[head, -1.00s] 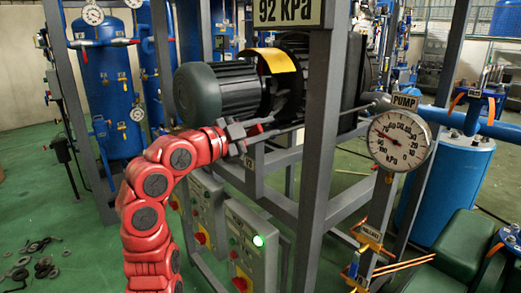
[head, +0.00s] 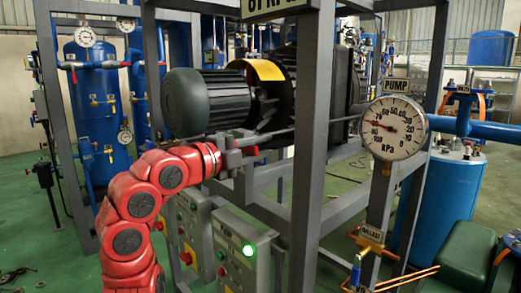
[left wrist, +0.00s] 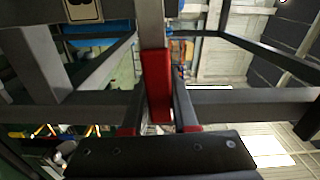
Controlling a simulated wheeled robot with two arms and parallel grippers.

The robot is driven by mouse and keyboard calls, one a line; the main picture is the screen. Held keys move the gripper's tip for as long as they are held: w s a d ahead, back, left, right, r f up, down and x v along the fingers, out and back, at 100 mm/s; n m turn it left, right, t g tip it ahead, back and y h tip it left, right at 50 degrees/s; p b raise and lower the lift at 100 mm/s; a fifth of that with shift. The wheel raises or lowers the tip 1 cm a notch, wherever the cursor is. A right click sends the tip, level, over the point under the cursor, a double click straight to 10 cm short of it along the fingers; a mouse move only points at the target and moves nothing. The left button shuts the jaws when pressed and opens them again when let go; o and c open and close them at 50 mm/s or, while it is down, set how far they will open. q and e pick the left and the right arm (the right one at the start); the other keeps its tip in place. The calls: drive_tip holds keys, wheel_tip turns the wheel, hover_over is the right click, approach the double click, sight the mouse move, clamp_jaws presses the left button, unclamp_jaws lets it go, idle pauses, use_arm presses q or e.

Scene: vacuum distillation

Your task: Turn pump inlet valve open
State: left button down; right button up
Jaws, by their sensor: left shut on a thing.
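My left gripper (head: 243,150) is near the middle of the head view, in front of the pump frame. In the left wrist view, a red grip (left wrist: 156,85) on a grey bar lies between its fingers, and the gripper is shut on it. In the head view, a thin grey rod (head: 310,126) runs from the gripper toward the pipework behind the pump gauge (head: 394,127). It looks like the inlet valve's lever, but its pivot is hidden. The gauge needle points to the upper left. My right gripper is not in view.
The dark pump motor (head: 207,101) sits behind the gripper on a grey steel frame (head: 308,160). Control boxes (head: 238,250), one with a lit green lamp, stand below. Blue tanks (head: 97,100) stand at the left. A ballast valve (head: 370,241) is at lower right.

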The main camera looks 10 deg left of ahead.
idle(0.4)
use_arm(q)
drive_tip(key=c, duration=0.7)
unclamp_jaws()
drive_tip(key=shift+a, duration=0.1)
drive_tip(key=p+v, duration=0.2)
drive_tip(key=v, duration=1.5)
drive_tip(key=shift+s+a+f, duration=0.1)
drive_tip(key=shift+s, duration=0.05)
